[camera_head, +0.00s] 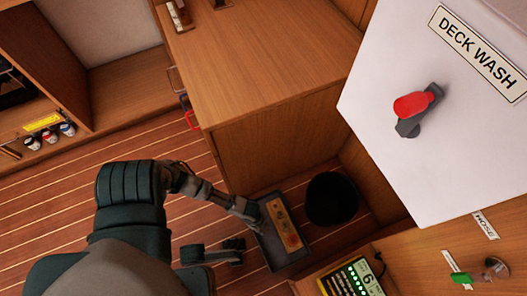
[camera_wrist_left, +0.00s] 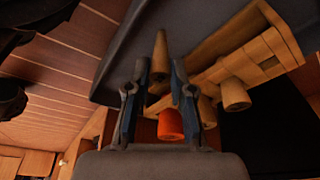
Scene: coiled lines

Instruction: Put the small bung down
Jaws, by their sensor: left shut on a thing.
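My left gripper (camera_head: 250,210) reaches down over the dark grey tray (camera_head: 272,262) in the head view. In the left wrist view its two fingers (camera_wrist_left: 160,82) are shut on a small tan tapered bung (camera_wrist_left: 160,52), which sticks out past the fingertips. The held bung is too small to make out in the head view. The wooden rack (camera_head: 281,222) lies in the tray; it also shows close by in the left wrist view (camera_wrist_left: 225,68). An orange-red piece (camera_wrist_left: 171,125) and a tan plug (camera_wrist_left: 235,94) show at the rack. I cannot tell whether the held bung touches anything.
A black bucket (camera_head: 331,200) stands right of the tray. A wooden cabinet (camera_head: 265,140) rises behind it. A white DECK WASH panel (camera_head: 400,160) with a red-handled valve (camera_head: 412,106) is at the right. A green-lit device (camera_head: 350,280) sits at the bottom. Plank floor (camera_head: 70,200) is open at the left.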

